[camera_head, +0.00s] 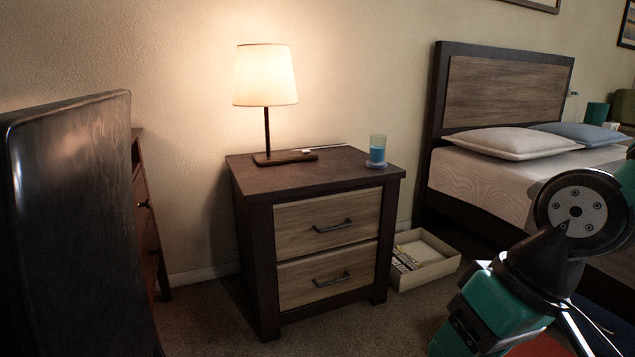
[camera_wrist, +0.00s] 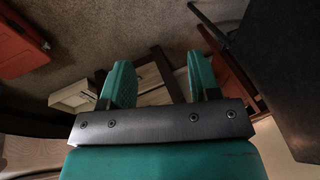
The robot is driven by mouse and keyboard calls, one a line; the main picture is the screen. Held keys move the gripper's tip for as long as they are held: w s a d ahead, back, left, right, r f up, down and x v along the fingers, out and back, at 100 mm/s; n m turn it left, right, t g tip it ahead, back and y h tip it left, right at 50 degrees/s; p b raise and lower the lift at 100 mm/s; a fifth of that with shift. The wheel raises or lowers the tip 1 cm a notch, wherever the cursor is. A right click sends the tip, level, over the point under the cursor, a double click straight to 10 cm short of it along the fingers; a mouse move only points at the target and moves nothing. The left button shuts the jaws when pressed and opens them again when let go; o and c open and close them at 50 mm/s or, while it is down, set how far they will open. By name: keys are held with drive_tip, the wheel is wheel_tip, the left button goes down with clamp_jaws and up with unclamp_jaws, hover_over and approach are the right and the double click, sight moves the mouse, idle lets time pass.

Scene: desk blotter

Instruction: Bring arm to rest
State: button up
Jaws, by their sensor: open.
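My gripper (camera_wrist: 161,72) shows in the wrist view with its two teal fingers spread wide apart. Nothing is between them. Behind the fingers are carpet and parts of the dark wood nightstand, some way off. In the head view my teal and black arm fills the lower right corner, bent at a round grey joint. The gripper's fingers cannot be made out there.
The nightstand (camera_head: 326,266) holds a lit lamp (camera_head: 265,80) and a blue glass (camera_head: 377,151). An open box (camera_head: 424,262) lies on the carpet beside it. The bed (camera_head: 480,178) is at right. A dark panel (camera_head: 75,225) stands at left. A red object (camera_wrist: 18,45) shows in the wrist view.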

drive_tip(key=s+a+r+n+g+p, duration=0.1)
drive_tip(key=s+a+r+n+p, duration=0.15)
drive_tip(key=s+r, duration=0.35)
wheel_tip(320, 180, up, 36)
drive_tip(key=d+p, duration=0.1)
drive_tip(key=p, duration=3.5)
drive_tip(key=shift+w, duration=0.4)
